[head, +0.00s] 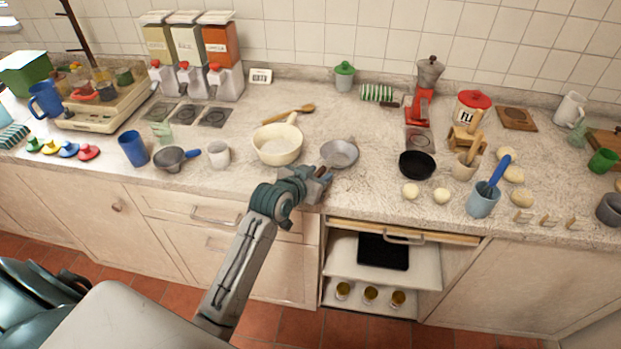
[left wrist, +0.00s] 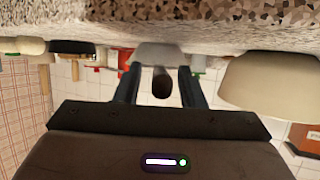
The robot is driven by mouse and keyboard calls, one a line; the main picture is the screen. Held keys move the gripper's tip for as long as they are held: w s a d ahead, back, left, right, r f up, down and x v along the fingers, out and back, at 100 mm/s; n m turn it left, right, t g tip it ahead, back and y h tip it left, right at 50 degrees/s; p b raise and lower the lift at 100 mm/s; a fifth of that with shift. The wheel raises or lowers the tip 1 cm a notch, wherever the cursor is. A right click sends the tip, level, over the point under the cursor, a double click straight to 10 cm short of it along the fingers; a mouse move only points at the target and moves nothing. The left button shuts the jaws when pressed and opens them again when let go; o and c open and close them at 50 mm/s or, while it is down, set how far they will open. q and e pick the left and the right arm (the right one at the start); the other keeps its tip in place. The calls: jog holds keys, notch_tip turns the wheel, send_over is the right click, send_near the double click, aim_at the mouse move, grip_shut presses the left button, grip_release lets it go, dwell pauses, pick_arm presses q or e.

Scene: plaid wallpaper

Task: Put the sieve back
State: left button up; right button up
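The sieve, a grey metal bowl shape (head: 340,154), sits on the counter just right of a cream pot. In the left wrist view its grey bowl (left wrist: 158,54) lies beyond the fingers, with the dark brown round end of its handle (left wrist: 162,84) facing me. My left gripper (head: 323,174) is at the counter's front edge, at the handle. In the left wrist view its two fingers (left wrist: 161,88) stand apart on either side of the handle, with gaps showing on both sides. My right gripper is not in view.
The cream pot (head: 277,146) stands close to the left of my gripper. A black pan (head: 417,165) and eggs (head: 411,191) are to the right. A small pan with a blue handle (head: 172,160) stands left. Below the counter is an open shelf (head: 340,262).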

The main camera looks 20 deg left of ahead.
pick_arm(q)
jog(key=b+v, duration=0.2)
jog(key=v, duration=1)
jog(key=s+a+f+g+y, duration=0.15)
jog(key=s+f+g, duration=0.35)
jog(key=s+f, duration=0.5)
jog(key=s+f+g+y, duration=0.2)
jog(key=s+f+g, duration=0.4)
jog(key=s, duration=0.8)
jog(key=a+f+n, duration=0.1)
jog(key=a+f, duration=0.2)
jog(key=f, duration=2.8)
jog(key=s+a+f+g, duration=0.1)
jog(key=s+f, duration=1.6)
jog(key=s, duration=0.1)
jog(key=shift+f, duration=0.35)
jog(key=shift+a+h, duration=0.15)
jog(key=shift+h, duration=0.1)
